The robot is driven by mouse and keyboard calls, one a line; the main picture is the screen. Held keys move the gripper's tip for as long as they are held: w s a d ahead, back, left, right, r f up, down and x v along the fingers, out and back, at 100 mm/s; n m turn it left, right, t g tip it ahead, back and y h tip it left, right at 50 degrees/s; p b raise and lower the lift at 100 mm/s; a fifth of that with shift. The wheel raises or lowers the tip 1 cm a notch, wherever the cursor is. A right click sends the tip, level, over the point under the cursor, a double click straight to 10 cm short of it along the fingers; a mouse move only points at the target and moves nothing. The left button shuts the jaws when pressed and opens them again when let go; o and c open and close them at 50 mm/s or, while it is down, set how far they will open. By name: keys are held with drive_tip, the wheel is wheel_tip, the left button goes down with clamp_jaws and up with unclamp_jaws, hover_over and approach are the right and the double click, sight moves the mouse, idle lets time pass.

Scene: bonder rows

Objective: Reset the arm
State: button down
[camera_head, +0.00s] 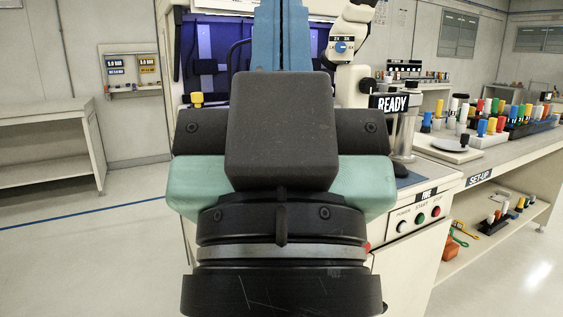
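My own arm (280,130) fills the middle of the head view, close to the camera. It shows as a dark grey block over teal side pieces, with black and metal rings below. Two blue upright pieces rise behind the block to the top edge, side by side with a thin dark line between them. I cannot tell for sure whether these are my gripper's fingers. No fingertips show clearly, and nothing is visibly held. My arm hides much of the machine behind it.
Behind my arm stands a machine with a purple-lit recess (204,50), a white microscope (345,45) and a READY sign (392,104). A SET-UP bench (500,165) with several coloured tools runs along the right. A low shelf unit (45,117) stands left. Floor is open at left.

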wheel_tip(320, 180, up, 33)
drive_tip(key=p, duration=3.1)
drive_tip(key=shift+r, duration=0.1)
